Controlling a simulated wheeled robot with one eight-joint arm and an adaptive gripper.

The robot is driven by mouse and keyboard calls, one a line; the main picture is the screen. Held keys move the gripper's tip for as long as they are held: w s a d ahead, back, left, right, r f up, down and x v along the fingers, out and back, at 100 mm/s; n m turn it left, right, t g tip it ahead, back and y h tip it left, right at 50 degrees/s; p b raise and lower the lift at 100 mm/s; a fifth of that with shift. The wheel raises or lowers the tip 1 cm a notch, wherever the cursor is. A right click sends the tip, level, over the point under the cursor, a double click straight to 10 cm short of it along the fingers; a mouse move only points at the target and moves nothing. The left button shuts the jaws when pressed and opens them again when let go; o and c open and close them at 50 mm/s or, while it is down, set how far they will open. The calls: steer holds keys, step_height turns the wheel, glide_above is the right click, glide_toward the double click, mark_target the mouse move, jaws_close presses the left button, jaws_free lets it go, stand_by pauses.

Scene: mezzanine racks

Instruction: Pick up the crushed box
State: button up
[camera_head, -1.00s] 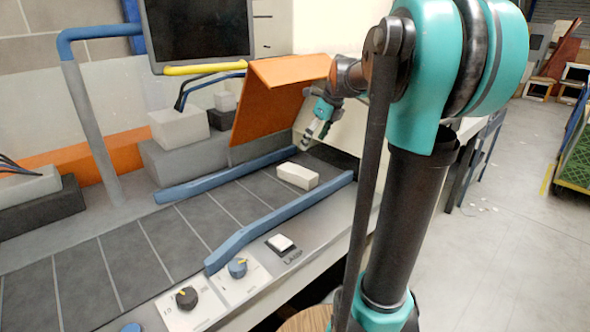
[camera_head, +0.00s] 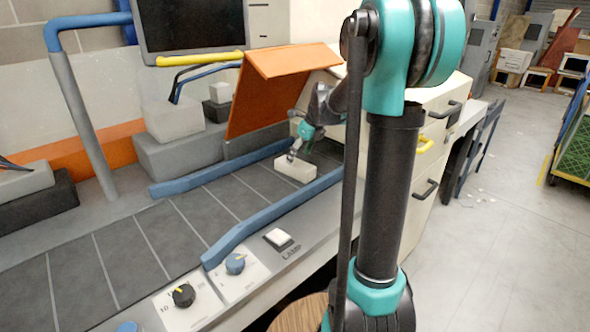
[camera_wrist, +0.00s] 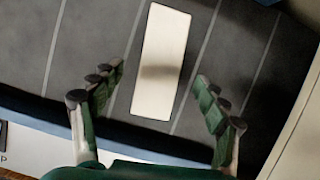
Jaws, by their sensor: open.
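A white rectangular box (camera_head: 295,171) lies on the dark grey belt between the two blue rails, near the orange hood. No crushing shows clearly at this size. My gripper (camera_head: 295,155) is just above and behind it in the head view. In the wrist view my gripper (camera_wrist: 158,88) is open, with a finger on each side of the box (camera_wrist: 160,62). The box lies slightly tilted between and beyond the fingertips, and the fingers look apart from it. A shadow crosses the box.
The belt (camera_head: 160,237) is bare to the left of the box. The blue rails (camera_head: 265,222) run along both edges. The orange hood (camera_head: 268,98) stands close behind my gripper. A control panel with knobs (camera_head: 235,263) lies in front.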

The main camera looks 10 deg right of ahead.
mark_target(295, 162)
steer(key=shift+x, duration=2.6)
steer(key=shift+a, duration=0.1)
steer(key=c, duration=1.3)
